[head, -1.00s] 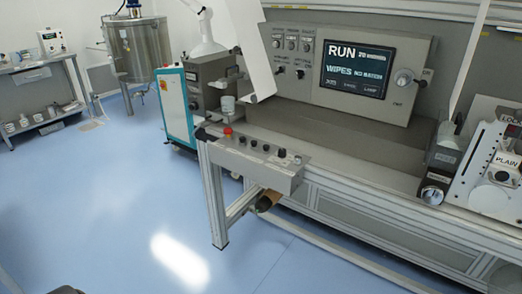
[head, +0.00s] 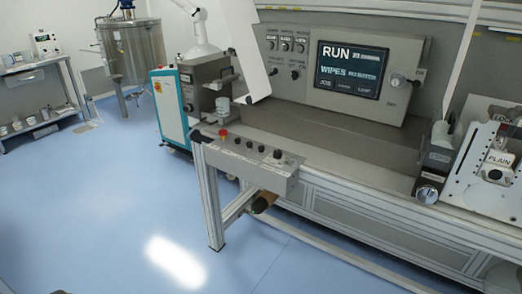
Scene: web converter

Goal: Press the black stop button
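A grey control box (head: 250,165) sticks out from the front left of the machine's bench. Its sloped top carries a red button (head: 223,133) at the left end and several small black buttons or knobs (head: 262,149) in a row to its right. Their labels are too small to read, so I cannot tell which black one is the stop button. The machine's screen (head: 352,70) shows "RUN" and "WIPES". Neither of my grippers shows in the head view.
A white and teal cabinet (head: 171,108) stands left of the bench. A steel tank (head: 132,50) and a shelf table (head: 38,92) are farther back. A white unit marked "PLAIN" (head: 480,185) sits at the right. The blue floor (head: 110,210) before the control box is clear.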

